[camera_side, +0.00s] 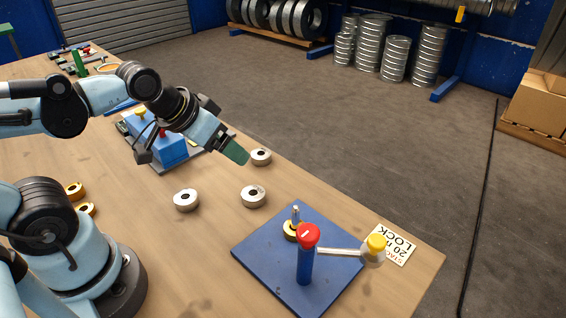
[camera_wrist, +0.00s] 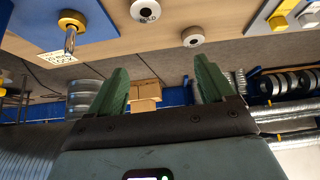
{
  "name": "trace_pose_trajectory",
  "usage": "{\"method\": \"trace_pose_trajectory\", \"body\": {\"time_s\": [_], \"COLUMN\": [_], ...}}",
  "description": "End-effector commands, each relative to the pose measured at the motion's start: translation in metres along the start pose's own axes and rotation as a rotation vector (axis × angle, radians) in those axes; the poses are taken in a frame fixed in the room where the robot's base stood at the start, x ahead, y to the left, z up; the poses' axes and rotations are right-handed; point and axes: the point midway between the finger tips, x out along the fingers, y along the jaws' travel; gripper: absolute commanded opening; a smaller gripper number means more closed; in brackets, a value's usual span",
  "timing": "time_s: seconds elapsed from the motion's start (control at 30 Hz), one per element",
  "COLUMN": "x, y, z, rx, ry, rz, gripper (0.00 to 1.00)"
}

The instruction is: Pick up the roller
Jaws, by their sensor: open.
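Three pale silver rollers with dark centre holes lie flat on the wooden table in the side view: one at the left (camera_side: 186,200), one in the middle (camera_side: 253,196) and one farther back (camera_side: 261,157). Which one the task means cannot be told. My gripper (camera_side: 236,152) is above the table near the back roller, pointing down to the right, apart from every roller. In the wrist view my gripper (camera_wrist: 161,66) has its two green fingers spread with nothing between them. Two rollers show beyond the fingers, a marked one (camera_wrist: 145,10) and another (camera_wrist: 193,36).
A blue plate (camera_side: 262,256) holds a gold ring (camera_side: 290,232) around a metal pin and a red-capped post (camera_side: 306,262) with a yellow-knobbed lever (camera_side: 342,252). A printed card (camera_side: 398,246) lies beside it. A blue box (camera_side: 170,150) stands behind. Gold rings (camera_side: 75,190) lie left.

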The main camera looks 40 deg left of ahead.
Motion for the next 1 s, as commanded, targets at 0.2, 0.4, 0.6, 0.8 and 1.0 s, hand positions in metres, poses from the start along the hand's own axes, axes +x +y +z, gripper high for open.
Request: {"method": "trace_pose_trajectory", "body": {"time_s": [0.2,0.4,0.6,0.8,1.0], "x": [0.0,0.011,0.033,0.065,0.093], "y": [-0.008,-0.021,-0.036,-0.053,-0.068], "z": [-0.032,-0.068,-0.098,-0.119,-0.128], "rx": [-0.238,-0.56,-0.879,-1.189,-1.428], "ry": [-0.091,-0.207,-0.309,-0.394,-0.448], "rz": [-0.027,-0.09,-0.185,-0.311,-0.434], "gripper": [0.82,0.82,0.82,0.82,0.82]}}
